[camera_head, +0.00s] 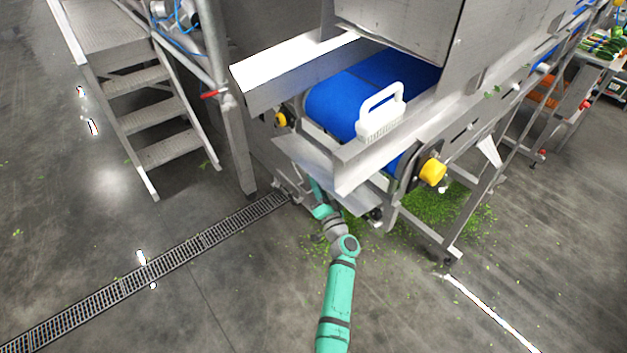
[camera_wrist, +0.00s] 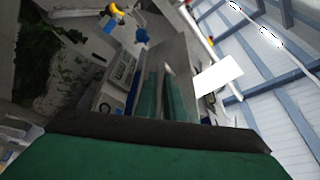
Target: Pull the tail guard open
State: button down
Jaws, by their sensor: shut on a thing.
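The tail guard (camera_head: 308,160) is a bare steel sheet at the near end of the blue conveyor belt (camera_head: 345,95), tilted outward below the belt's end. My green arm reaches up from the bottom of the head view, and my gripper (camera_head: 316,190) is at the guard's lower edge. In the wrist view the two green fingers of my gripper (camera_wrist: 165,98) lie close together against a grey metal sheet (camera_wrist: 176,58). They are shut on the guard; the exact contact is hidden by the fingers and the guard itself.
A white handled brush (camera_head: 381,118) stands on the steel ledge beside the belt. Yellow-capped roller ends (camera_head: 432,172) flank the belt. Steel steps (camera_head: 150,100) stand left, a floor drain (camera_head: 150,272) runs toward the conveyor, and green scraps (camera_head: 440,210) lie beneath it.

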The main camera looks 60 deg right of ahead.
jog(key=shift+s+d+r, duration=0.1)
jog(key=shift+d+r, duration=0.05)
jog(key=shift+r, duration=0.05)
jog(key=c, duration=1.9)
grip_release()
jog(key=shift+c, duration=0.2)
jog(key=shift+o, duration=0.5)
jog(key=shift+f, duration=0.1)
jog(key=v, duration=1)
jog(key=shift+s+a+f, duration=0.15)
jog(key=shift+s+a, duration=0.1)
jog(key=shift+a, duration=0.05)
